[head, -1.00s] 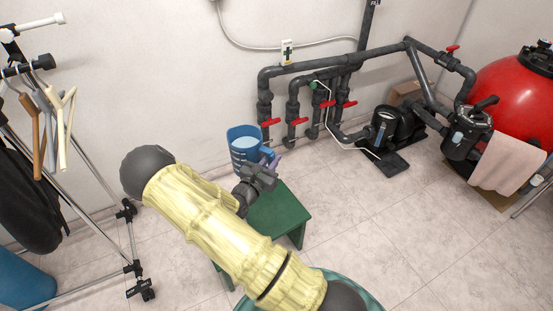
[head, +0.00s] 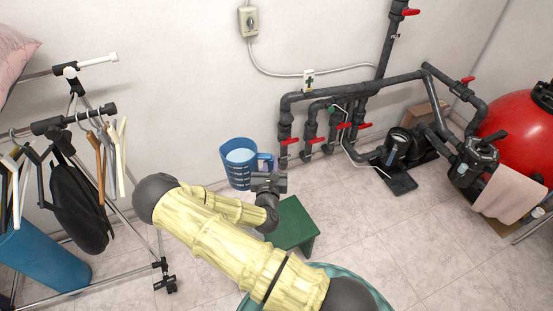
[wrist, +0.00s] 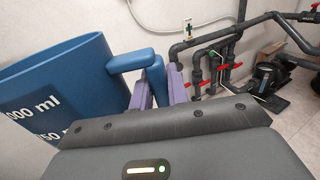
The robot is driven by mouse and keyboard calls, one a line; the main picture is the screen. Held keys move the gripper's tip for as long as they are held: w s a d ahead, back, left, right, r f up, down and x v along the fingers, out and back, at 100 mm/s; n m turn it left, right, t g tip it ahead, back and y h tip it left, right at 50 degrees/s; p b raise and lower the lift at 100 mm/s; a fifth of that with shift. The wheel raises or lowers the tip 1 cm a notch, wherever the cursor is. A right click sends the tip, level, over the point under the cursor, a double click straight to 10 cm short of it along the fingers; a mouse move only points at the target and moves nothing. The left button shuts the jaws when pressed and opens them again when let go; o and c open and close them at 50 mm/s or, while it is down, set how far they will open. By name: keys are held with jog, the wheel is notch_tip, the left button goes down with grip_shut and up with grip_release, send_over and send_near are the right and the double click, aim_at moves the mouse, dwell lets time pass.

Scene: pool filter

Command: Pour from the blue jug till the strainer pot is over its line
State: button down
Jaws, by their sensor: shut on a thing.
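The blue jug (head: 238,176), with white markings and pale liquid inside, is upright or nearly so. It also fills the left of the wrist view (wrist: 60,85), where its markings show but its inside is hidden. My gripper (head: 268,172) is shut on the jug's handle; in the wrist view its purple fingers (wrist: 160,85) stand on both sides of the handle. A black pump with a clear-looking lid (head: 396,146), which may be the strainer pot, stands on the floor to the right, well apart from the jug. Its line and level are too small to read.
A green stool (head: 292,225) stands right of the jug. Dark pipes with red valve handles (head: 345,126) run along the wall. A red tank (head: 515,125) and black housing (head: 474,160) are at right. A clothes rack (head: 135,255) is at left. Floor is clear before the pump.

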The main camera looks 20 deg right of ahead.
jog(key=s+a+r+n+y+p, duration=0.1)
jog(key=a+r+n+y+p, duration=0.1)
jog(key=r+p, duration=0.4)
jog(key=s+a+r+n+t+y+p, duration=0.1)
jog(key=r+y+p, duration=0.4)
jog(key=p, duration=0.5)
jog(key=a+r+n, duration=0.1)
jog(key=a, duration=0.1)
jog(key=shift+a+n, duration=0.3)
jog(key=shift+d, duration=0.1)
